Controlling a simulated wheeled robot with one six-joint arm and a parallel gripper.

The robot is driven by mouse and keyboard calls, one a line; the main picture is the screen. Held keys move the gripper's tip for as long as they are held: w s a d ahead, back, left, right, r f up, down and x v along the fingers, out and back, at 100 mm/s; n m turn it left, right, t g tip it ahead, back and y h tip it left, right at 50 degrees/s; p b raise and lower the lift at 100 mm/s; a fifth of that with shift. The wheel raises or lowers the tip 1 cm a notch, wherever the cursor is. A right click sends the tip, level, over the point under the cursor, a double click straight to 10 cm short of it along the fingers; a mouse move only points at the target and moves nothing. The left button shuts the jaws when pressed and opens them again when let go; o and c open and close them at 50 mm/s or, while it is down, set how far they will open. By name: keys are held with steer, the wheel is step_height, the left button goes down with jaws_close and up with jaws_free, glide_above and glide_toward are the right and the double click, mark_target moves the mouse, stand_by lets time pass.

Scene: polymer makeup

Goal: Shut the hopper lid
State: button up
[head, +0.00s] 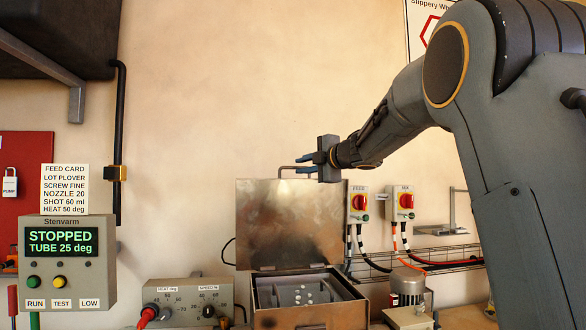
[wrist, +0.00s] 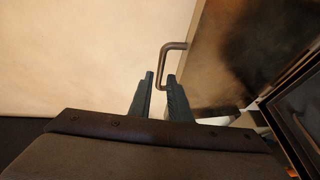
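The hopper lid (head: 290,222) is a dull metal plate standing upright, open, at the back of the hopper (head: 310,314). A bar handle (head: 284,171) rises from the lid's top edge; it also shows in the wrist view (wrist: 162,66). My gripper (head: 300,164) is at the lid's top edge by the handle, its two fingers pointing left. In the wrist view my gripper (wrist: 160,75) is open, with a gap between the fingers. The handle's bar lines up with that gap; I cannot tell whether it is between the fingertips or just beyond them.
Several white bits (head: 303,295) lie inside the open hopper. A control box (head: 188,301) with dials stands to its left, and a motor (head: 408,284) to its right. Two switch boxes with red knobs (head: 359,202) are on the wall behind. A display panel (head: 65,250) stands far left.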

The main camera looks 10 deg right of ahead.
mark_target(293, 167)
steer(key=p+x, duration=0.1)
steer(key=x, duration=0.4)
steer(key=shift+s+a, duration=0.1)
steer(key=shift+a, duration=0.05)
steer(key=shift+w+a+f+p, duration=0.1)
steer(key=shift+w+p, duration=0.25)
steer(key=shift+w, duration=0.15)
jaws_close()
